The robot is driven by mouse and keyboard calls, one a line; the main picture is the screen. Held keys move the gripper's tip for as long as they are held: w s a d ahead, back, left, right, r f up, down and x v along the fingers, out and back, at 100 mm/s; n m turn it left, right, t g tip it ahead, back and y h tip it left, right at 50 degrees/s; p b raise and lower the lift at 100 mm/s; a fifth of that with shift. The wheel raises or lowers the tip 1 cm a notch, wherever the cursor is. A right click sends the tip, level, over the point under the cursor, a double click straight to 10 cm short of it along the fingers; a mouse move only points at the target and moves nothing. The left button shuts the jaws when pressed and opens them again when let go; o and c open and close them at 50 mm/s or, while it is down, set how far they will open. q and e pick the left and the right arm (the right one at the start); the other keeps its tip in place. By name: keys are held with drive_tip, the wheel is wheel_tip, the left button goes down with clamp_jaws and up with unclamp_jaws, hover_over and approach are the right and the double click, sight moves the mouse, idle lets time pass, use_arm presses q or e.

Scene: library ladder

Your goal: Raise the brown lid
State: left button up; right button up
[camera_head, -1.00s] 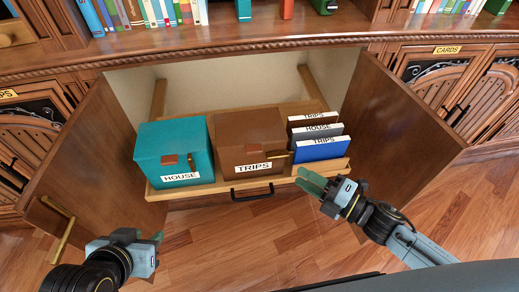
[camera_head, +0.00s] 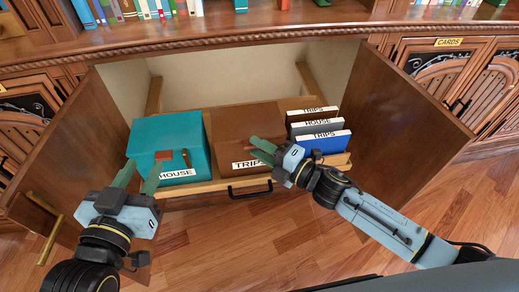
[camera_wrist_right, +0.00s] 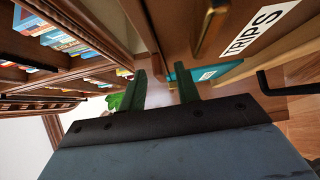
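The brown box with its brown lid (camera_head: 240,120) sits shut in a pulled-out wooden tray (camera_head: 212,187), with a TRIPS label (camera_head: 246,164) on its front. My right gripper (camera_head: 262,150) is at the front right of this box and hides its brass handle in the head view. The right wrist view shows the brass handle (camera_wrist_right: 210,32) beside the label, outside the fingers. The right fingers (camera_wrist_right: 161,92) are apart, with nothing seen held between them. My left gripper (camera_head: 138,176) is open and empty, in front of the left side of the teal box.
A teal box (camera_head: 165,140) labelled HOUSE stands left of the brown box. Several upright files (camera_head: 322,142) stand to its right. Open cabinet doors (camera_head: 405,115) flank the tray on both sides. A black pull handle (camera_head: 250,190) is on the tray front.

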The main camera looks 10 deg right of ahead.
drive_tip(key=shift+w+a, duration=0.15)
drive_tip(key=shift+w, duration=0.05)
clamp_jaws()
idle(0.4)
